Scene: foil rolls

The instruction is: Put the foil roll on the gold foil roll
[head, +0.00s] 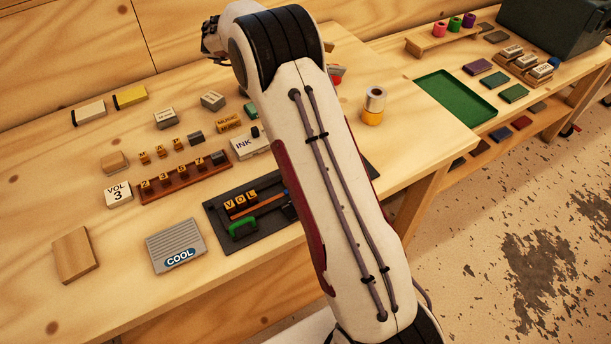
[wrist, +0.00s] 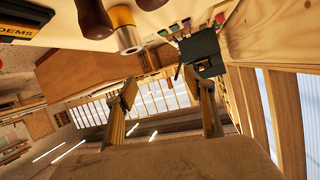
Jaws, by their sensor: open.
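The silver foil roll (head: 375,97) stands upright on top of the gold foil roll (head: 372,117), near the right edge of the main table in the head view. They look touching and nearly lined up. The wrist view is turned over, with the silver roll (wrist: 129,40) hanging below the gold roll (wrist: 121,16) at the top. My gripper (wrist: 162,84) is open, with nothing between its fingers, and apart from the rolls.
A black tray (head: 268,228) with letter blocks, a grey COOL block (head: 177,247) and several stamps and blocks lie on the table. A green tray (head: 455,99) and a dark case (head: 553,32) are on the right bench. Dark brown handles (wrist: 95,18) flank the rolls in the wrist view.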

